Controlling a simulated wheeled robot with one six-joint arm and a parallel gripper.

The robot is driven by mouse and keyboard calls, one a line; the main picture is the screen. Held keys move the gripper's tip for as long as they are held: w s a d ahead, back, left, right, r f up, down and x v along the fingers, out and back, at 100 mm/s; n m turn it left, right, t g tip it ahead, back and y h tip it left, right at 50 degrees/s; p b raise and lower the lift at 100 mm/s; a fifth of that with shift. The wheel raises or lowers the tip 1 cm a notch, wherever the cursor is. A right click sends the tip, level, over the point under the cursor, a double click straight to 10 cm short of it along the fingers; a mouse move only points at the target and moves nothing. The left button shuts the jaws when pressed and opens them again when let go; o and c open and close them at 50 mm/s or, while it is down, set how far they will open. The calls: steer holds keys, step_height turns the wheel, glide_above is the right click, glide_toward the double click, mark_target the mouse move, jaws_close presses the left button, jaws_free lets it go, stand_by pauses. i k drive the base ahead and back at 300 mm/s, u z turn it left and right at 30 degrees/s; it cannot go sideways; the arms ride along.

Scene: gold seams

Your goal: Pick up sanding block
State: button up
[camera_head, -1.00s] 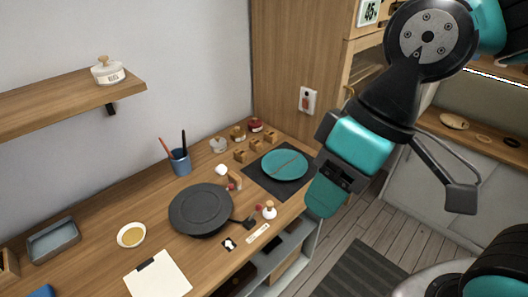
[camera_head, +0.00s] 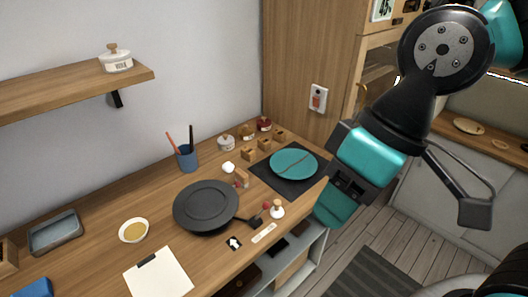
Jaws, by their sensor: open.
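A small pinkish-brown block (camera_head: 241,178), which may be the sanding block, stands on the wooden workbench (camera_head: 108,228) behind the dark round turntable (camera_head: 206,205). It is too small in the picture to be sure. My gripper (camera_head: 340,200) hangs at the right, beyond the bench's right edge, well apart from the block. It is open, with nothing visible in it. Its fingertips are hard to make out.
A teal cracked plate (camera_head: 294,163) lies on a dark mat (camera_head: 262,181). A shelf (camera_head: 70,88) overhangs at left.

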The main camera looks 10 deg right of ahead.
mark_target(263, 144)
steer(key=z, duration=1.7)
steer(key=i, duration=1.7)
steer(key=u, duration=2.7)
steer(key=i, duration=0.5)
